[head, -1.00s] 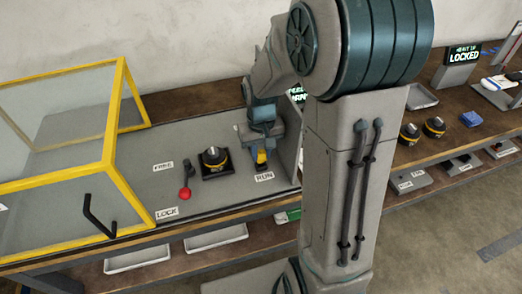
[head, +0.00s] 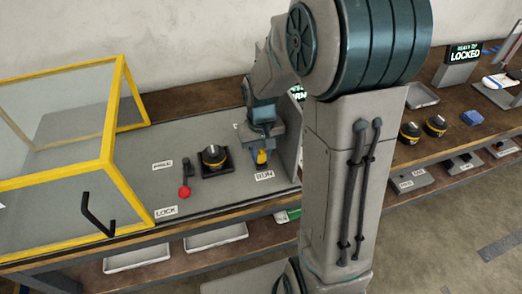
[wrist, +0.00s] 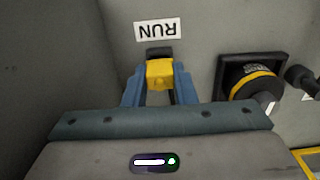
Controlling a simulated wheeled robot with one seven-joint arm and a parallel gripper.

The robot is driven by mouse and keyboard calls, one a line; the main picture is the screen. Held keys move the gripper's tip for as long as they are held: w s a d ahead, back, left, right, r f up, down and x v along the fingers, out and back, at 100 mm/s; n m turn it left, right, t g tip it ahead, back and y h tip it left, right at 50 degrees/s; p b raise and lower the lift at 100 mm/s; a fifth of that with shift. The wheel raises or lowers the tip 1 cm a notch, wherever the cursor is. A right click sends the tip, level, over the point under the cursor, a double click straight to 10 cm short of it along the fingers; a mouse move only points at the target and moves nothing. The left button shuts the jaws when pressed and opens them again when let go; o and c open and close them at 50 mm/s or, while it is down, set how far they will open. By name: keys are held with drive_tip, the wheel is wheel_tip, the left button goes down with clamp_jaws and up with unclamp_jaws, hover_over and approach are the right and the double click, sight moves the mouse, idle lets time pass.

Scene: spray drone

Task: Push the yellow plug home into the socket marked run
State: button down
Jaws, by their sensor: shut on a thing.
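The yellow plug (head: 262,157) is between the fingers of my gripper (head: 262,149), just behind the RUN label (head: 265,175). In the wrist view my gripper (wrist: 159,82) is shut on the yellow plug (wrist: 160,73), with a blue finger on each side. The dark socket (wrist: 159,52) shows between the plug and the RUN label (wrist: 157,29). The plug is lined up with the socket and meets it in the picture. I cannot tell how deep it sits.
A black and yellow round part (head: 213,156) sits in a dark square mount left of the plug. A red-knobbed lever (head: 184,191) stands near the LOCK label (head: 166,211). A yellow-framed clear case (head: 112,130) is at the left. A side wall (head: 289,150) rises close right of my gripper.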

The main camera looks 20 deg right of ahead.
sight(261, 152)
drive_tip(key=shift+f+b, duration=0.55)
drive_tip(key=shift+f, duration=0.25)
drive_tip(key=c, duration=1.1)
unclamp_jaws()
wheel_tip(261, 152, up, 14)
drive_tip(key=shift+f, duration=0.1)
